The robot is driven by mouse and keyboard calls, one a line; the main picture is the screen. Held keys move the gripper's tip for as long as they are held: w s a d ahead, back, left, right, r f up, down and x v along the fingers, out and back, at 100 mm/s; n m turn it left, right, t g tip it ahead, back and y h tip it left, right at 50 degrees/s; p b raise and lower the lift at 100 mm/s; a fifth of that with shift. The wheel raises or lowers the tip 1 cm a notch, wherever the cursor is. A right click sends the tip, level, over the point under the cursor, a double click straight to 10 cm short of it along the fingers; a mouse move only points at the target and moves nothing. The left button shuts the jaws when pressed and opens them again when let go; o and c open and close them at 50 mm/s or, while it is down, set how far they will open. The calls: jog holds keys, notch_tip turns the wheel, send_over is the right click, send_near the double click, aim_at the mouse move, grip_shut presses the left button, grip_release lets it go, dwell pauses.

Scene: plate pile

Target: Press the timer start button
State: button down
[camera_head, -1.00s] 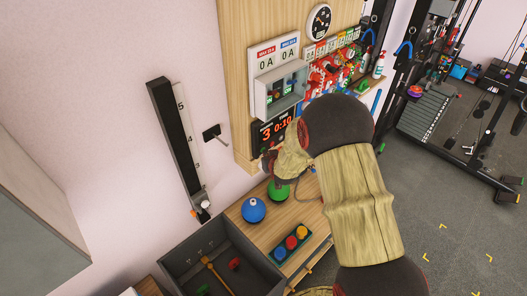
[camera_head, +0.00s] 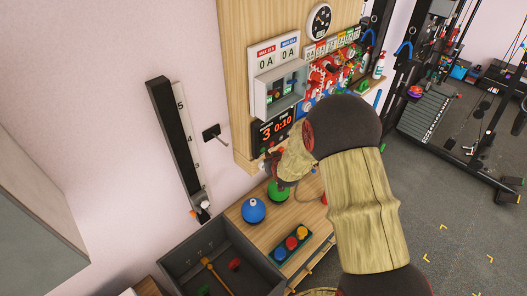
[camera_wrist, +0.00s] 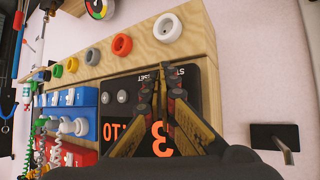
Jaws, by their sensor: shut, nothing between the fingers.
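The timer (camera_head: 272,131) is a black box low on the wooden wall panel, with glowing digits reading 3 and 0:10. In the wrist view its dark face (camera_wrist: 190,82) lies behind my gripper (camera_wrist: 162,80), with partly covered lettering at the fingertips. The fingers are shut with nothing between them. I cannot tell whether the tips touch the timer. Two small grey round knobs (camera_wrist: 115,97) show left of the fingers. The start button cannot be made out; the fingers may hide it. In the head view my gripper (camera_head: 270,160) is just below the timer, partly hidden by my arm.
A wall hook (camera_head: 214,134) sticks out left of the panel.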

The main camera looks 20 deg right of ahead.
jog(key=shift+s, duration=0.1)
jog(key=s, duration=0.1)
jog(key=s+d, duration=0.1)
jog(key=s, duration=0.1)
jog(key=s+d, duration=0.1)
jog(key=shift+s, duration=0.2)
dwell(0.5)
jog(key=shift+f, duration=0.1)
dwell(0.4)
